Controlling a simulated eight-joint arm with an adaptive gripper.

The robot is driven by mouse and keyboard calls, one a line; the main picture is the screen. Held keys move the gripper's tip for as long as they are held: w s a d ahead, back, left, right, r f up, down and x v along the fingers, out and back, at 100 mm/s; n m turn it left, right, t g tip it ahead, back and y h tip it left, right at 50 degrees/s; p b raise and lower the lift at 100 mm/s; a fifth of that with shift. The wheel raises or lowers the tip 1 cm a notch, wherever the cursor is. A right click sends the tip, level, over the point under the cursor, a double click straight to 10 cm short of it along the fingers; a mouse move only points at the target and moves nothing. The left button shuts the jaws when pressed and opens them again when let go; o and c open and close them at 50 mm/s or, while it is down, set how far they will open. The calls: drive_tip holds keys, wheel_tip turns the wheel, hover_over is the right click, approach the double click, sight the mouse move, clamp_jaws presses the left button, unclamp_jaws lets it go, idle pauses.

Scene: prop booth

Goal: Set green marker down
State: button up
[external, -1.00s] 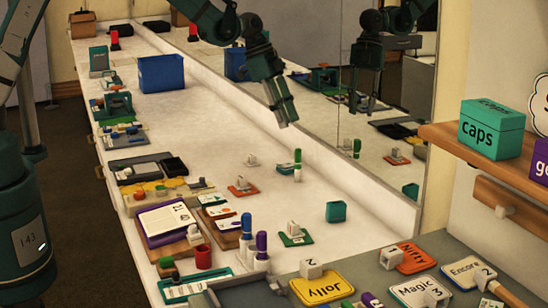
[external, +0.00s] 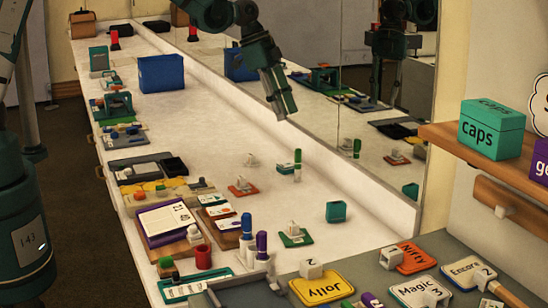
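The green marker (external: 297,165) stands upright on the white counter, near the mirror wall, with its green part at the top and white below. Its reflection shows in the mirror. My gripper (external: 285,110) hangs above the counter, up and slightly left of the marker in the picture, and is apart from it. Nothing shows between its fingertips. The fingers look close together, but the view is too small to tell whether they are open or shut.
An orange pad with a white stamp (external: 240,188) and a green cup (external: 336,211) stand near the marker. Blue (external: 246,228) and purple (external: 262,243) markers stand toward the front. A blue bin (external: 161,73) is farther back. The counter's middle is clear.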

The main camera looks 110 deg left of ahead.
drive_tip(key=s+d+r, duration=0.1)
drive_tip(key=d+r, duration=0.4)
drive_tip(key=d, duration=0.6)
drive_tip(key=s+d+r, duration=0.1)
drive_tip(key=d+r, duration=0.3)
drive_tip(key=d, duration=0.6)
drive_tip(key=s+d+r, duration=0.1)
drive_tip(key=d+r, duration=0.4)
drive_tip(key=d, duration=0.6)
drive_tip(key=s+d+t, duration=0.2)
drive_tip(key=s+d, duration=1.7)
drive_tip(key=d, duration=0.5)
drive_tip(key=shift+s+f+t, duration=0.15)
drive_tip(key=shift+t, duration=0.15)
